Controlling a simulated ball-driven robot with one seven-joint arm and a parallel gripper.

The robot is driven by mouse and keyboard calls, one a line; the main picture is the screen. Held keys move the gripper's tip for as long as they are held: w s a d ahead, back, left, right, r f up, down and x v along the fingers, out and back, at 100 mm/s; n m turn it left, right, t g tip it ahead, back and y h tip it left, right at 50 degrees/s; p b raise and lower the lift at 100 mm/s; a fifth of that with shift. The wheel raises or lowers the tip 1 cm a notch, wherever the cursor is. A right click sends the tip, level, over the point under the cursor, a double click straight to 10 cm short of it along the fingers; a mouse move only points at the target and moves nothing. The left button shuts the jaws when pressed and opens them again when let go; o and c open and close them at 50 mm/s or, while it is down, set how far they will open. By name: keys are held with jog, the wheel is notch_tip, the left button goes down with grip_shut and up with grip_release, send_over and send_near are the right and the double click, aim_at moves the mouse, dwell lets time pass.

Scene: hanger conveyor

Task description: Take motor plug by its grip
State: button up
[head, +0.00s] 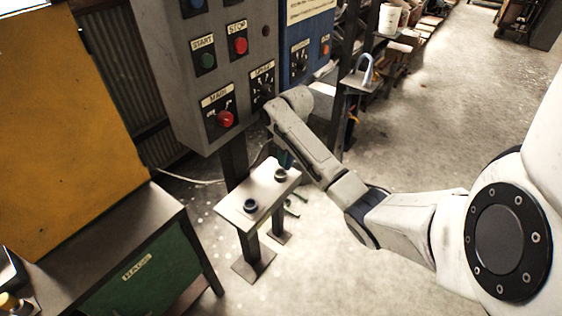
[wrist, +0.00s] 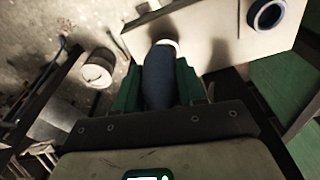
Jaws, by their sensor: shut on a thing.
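The motor plug (wrist: 158,78) is a dark blue-grey rounded body with a pale end in the wrist view. My gripper (wrist: 160,88) has green fingers, one on each side of the plug, and is shut on it. The plug lies over the edge of a pale plate on a small two-legged stand (head: 262,189). In the head view my gripper (head: 284,158) is low behind my arm, at the far end of that stand, and the plug cannot be made out. Whether the plug's end is seated in anything is unclear.
The stand top carries a dark round socket (head: 249,205) at the near end and another (head: 280,175) at the far end. A grey control box (head: 210,75) with buttons hangs behind. A green cabinet (head: 140,275) stands left. Open floor (head: 330,270) lies right of the stand.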

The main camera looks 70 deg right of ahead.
jog(key=s+a+r+p, duration=0.1)
jog(key=s+r+p, duration=0.2)
jog(key=s+r, duration=0.4)
jog(key=shift+s+a, duration=0.2)
jog(key=shift+s, duration=2)
